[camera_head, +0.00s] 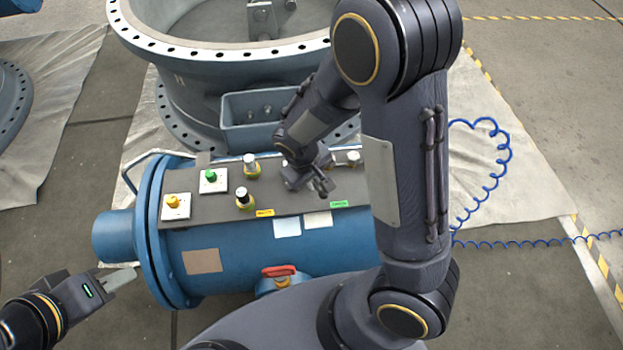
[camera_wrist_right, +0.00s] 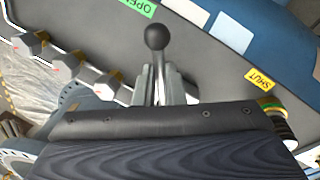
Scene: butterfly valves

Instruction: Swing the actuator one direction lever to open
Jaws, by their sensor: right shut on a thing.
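The blue actuator (camera_head: 230,262) lies across the middle of the head view, with a dark grey panel on top. My right gripper (camera_head: 322,186) is over this panel. In the right wrist view, the direction lever (camera_wrist_right: 156,45), with its black ball knob, stands between the fingers of my right gripper (camera_wrist_right: 160,85), which is shut on its stem. The green OPEN label (camera_wrist_right: 136,6) is left of the knob and the yellow SHUT label (camera_wrist_right: 260,81) is to the right. The lever's base is hidden. My left gripper (camera_head: 118,279) is beside the actuator's left end; its finger gap is unclear.
Yellow (camera_head: 175,204) and green (camera_head: 211,178) push buttons and several knobbed fittings stand on the panel. A red handle (camera_head: 279,271) sits on the actuator's front. A large flanged valve body (camera_head: 190,100) stands behind. A coiled blue hose (camera_head: 500,170) lies at right.

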